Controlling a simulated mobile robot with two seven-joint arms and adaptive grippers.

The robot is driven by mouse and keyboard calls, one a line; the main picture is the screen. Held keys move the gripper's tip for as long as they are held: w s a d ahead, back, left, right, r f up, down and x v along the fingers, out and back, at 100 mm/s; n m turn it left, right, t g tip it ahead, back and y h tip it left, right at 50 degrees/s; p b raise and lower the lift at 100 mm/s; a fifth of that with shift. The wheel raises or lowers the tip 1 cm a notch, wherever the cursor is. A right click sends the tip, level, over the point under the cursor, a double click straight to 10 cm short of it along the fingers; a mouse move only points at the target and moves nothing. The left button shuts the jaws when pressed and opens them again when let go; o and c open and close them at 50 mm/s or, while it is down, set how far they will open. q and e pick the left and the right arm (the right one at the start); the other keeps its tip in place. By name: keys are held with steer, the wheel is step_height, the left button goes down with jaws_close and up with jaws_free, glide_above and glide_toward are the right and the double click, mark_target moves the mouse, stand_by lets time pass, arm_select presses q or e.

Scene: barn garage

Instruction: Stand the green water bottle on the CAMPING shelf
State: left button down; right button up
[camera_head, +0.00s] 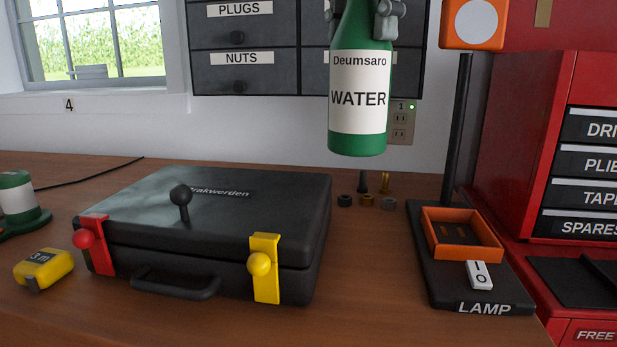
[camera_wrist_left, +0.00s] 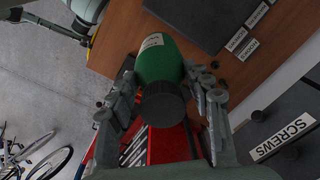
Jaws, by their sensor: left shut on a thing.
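The green water bottle (camera_head: 360,143) hangs upright in the air above the back of the workbench, its white label reading "Deumsaro WATER". My left gripper (camera_head: 363,14) is shut on the upper part of the bottle; its fingers show at the top edge. In the left wrist view the bottle (camera_wrist_left: 160,62) sits between the two fingers of the gripper (camera_wrist_left: 163,92), dark cap toward the camera. The CAMPING shelf is in neither view.
A black case (camera_head: 215,205) with red and yellow latches lies on the workbench (camera_head: 370,290), left of the bottle. Small metal parts (camera_head: 367,202) stand below it. A lamp (camera_head: 470,275) and a red tool cabinet (camera_head: 555,150) are right. Drawers (camera_head: 240,50) hang behind.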

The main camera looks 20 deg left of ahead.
mark_target(355, 137)
arm_select(q)
step_height(355, 137, down, 13)
steer(key=shift+s+f, duration=0.1)
step_height(355, 137, down, 5)
steer(key=shift+r, duration=0.2)
steer(key=c, duration=0.7)
jaws_free()
arm_select(e)
steer(key=shift+s+d+f, duration=0.1)
steer(key=shift+s+f, duration=0.1)
steer(key=shift+s, duration=0.25)
